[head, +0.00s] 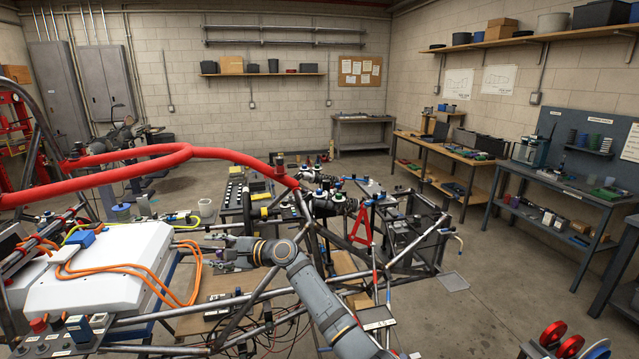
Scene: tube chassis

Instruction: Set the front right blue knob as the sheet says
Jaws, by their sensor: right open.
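My right gripper (215,254) is at the end of the grey arm that comes in from the bottom. It is open and points left, near the right side of the white battery box (105,270). Nothing shows between its fingers. Small blue-topped parts (318,193) sit on the tube chassis (304,215) beyond my arm; I cannot tell which is the front right blue knob, nor any knob's setting. A white plate or sheet (376,318) lies low beside my arm, too small to read. My left gripper is not in view.
A red padded tube (150,158) crosses above the chassis at left. Orange cables (120,268) loop over the battery box. Thin frame tubes and loose wires surround my gripper. Benches (555,190) stand at right. The concrete floor (500,290) at right is largely clear.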

